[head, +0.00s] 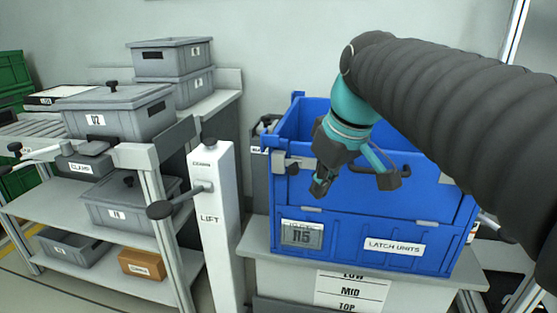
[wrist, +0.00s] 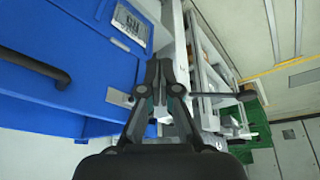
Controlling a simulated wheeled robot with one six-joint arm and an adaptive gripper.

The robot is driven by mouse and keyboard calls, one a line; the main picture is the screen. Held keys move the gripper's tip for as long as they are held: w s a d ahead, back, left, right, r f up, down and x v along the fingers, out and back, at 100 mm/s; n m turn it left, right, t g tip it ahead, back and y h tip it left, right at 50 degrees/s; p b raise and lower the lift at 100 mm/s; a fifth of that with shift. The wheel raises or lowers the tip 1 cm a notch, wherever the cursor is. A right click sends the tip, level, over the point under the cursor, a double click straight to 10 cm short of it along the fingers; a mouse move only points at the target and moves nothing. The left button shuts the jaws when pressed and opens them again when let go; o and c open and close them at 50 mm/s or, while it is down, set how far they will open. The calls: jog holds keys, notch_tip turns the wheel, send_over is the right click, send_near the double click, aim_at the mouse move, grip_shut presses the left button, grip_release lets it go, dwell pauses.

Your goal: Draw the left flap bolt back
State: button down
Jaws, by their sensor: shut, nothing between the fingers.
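The blue crate (head: 355,220) labelled LATCH UNITS stands on a light stand, its front flap upright. A grey metal fitting, apparently the left flap bolt (head: 291,163), sits at the flap's upper left corner. It also appears as a grey plate in the wrist view (wrist: 119,97). My gripper (head: 320,187) is shut and empty, in front of the crate just right of that fitting. In the wrist view its fingertips (wrist: 158,70) are together beside the crate's edge, apart from the fitting as far as I can tell. My arm hides the crate's upper right.
A white LIFT post (head: 217,235) with a black-knobbed lever (head: 160,209) stands left of the crate. A shelf rack with grey bins (head: 118,110) is further left. A dark handle (wrist: 36,66) sticks out from the crate. Open air lies between post and crate.

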aim_at(278, 159)
jog(key=w+a+r+n+g+y, duration=0.1)
jog(key=w+a+r+n, duration=0.1)
jog(key=w+r+n, duration=0.2)
jog(key=w+a+r+n+g+y+b, duration=0.1)
jog(key=w+a+r+n+g, duration=0.1)
jog(key=w, duration=0.7)
notch_tip(278, 159, up, 2)
jog(key=a+n, duration=0.1)
jog(key=n, duration=0.2)
jog(key=shift+w+a+n, duration=0.2)
jog(key=shift+n, duration=0.1)
jog(key=b+x, duration=0.1)
jog(key=x, duration=0.2)
jog(key=d+b+x, duration=0.1)
jog(key=x, duration=0.2)
jog(key=d+b+x, duration=0.1)
jog(key=x, duration=0.2)
jog(key=shift+s+f, duration=0.2)
jog(key=shift+f, duration=0.35)
jog(key=shift+s+d+f, duration=0.1)
jog(key=shift+d, duration=0.65)
jog(key=shift+s, duration=0.1)
